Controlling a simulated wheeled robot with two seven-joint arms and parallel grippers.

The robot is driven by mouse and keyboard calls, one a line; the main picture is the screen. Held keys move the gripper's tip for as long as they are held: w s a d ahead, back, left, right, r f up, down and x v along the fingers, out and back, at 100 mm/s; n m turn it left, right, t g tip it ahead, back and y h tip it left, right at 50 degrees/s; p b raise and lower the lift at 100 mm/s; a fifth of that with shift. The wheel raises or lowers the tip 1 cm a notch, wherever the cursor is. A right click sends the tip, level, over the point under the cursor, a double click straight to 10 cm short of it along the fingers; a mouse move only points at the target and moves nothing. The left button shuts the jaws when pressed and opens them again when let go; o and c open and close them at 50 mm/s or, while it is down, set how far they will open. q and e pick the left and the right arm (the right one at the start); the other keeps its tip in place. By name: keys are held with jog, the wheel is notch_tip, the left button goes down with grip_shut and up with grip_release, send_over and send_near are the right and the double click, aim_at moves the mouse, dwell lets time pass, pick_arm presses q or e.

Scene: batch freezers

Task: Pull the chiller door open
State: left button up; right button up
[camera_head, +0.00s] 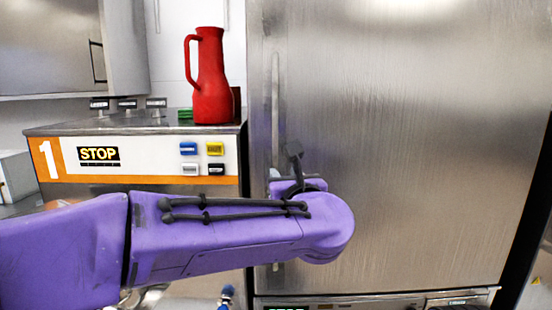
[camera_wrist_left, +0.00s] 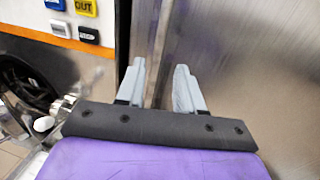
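The chiller door (camera_head: 400,140) is a large brushed-steel panel filling the right of the head view; it looks shut. Its long vertical handle (camera_head: 275,100) runs along the left edge. My left gripper (camera_head: 274,178) is at the handle, partly hidden behind my purple wrist. In the left wrist view my left gripper (camera_wrist_left: 158,85) has its two grey fingers apart, pointing at the door (camera_wrist_left: 250,60). A vertical metal strip, seemingly the handle (camera_wrist_left: 160,40), shows between them. I cannot tell whether either finger touches it. My right gripper is not in view.
Left of the chiller stands a machine with an orange and white front (camera_head: 140,160), with a STOP label and several buttons. A red jug (camera_head: 211,80) stands on its top. A wall cabinet (camera_head: 50,45) hangs at the upper left.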

aim_at(276, 166)
pick_arm(q)
jog(key=w+p, duration=0.2)
jog(key=w, duration=0.1)
jog(key=w+a+p, duration=0.1)
jog(key=w, duration=0.3)
jog(key=w+a+p, duration=0.1)
jog(key=w+p, duration=0.1)
jog(key=w, duration=0.1)
jog(key=shift+w+f+p, duration=0.15)
jog(key=shift+p, duration=0.2)
jog(key=shift+w+a+f, duration=0.1)
grip_shut()
